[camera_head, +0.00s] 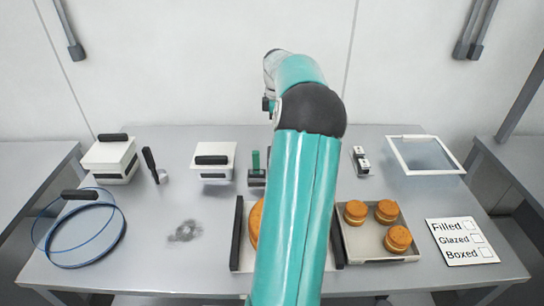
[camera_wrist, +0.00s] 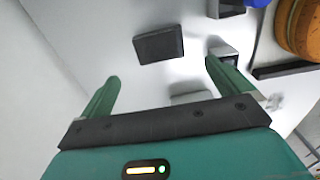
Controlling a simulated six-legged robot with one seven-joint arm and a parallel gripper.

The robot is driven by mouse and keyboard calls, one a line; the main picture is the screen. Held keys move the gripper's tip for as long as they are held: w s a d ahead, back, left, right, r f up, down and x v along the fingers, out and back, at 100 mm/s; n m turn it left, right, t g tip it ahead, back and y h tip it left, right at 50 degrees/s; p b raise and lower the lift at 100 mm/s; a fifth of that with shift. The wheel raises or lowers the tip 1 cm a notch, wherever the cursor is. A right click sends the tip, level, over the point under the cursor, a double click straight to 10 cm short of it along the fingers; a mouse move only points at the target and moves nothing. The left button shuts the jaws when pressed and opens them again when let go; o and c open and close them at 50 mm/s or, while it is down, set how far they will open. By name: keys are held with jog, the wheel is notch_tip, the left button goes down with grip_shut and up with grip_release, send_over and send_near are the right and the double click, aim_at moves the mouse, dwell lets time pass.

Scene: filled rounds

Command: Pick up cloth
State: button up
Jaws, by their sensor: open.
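No thing in view is plainly a cloth. A grey smudge (camera_head: 187,231) marks the table left of the middle.
Brown rounds (camera_head: 388,211) sit on a tray (camera_head: 372,252) right of my arm. A clear framed panel (camera_head: 425,155) and a checklist card (camera_head: 462,242) lie at the right.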

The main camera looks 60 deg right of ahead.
notch_tip(320, 180, down, 5)
jog(key=shift+s+r, duration=0.1)
jog(key=shift+w+f, duration=0.15)
jog(key=shift+f, duration=1.35)
jog(key=shift+w+f, duration=0.1)
jog(key=shift+f, duration=1.4)
jog(key=c, duration=0.8)
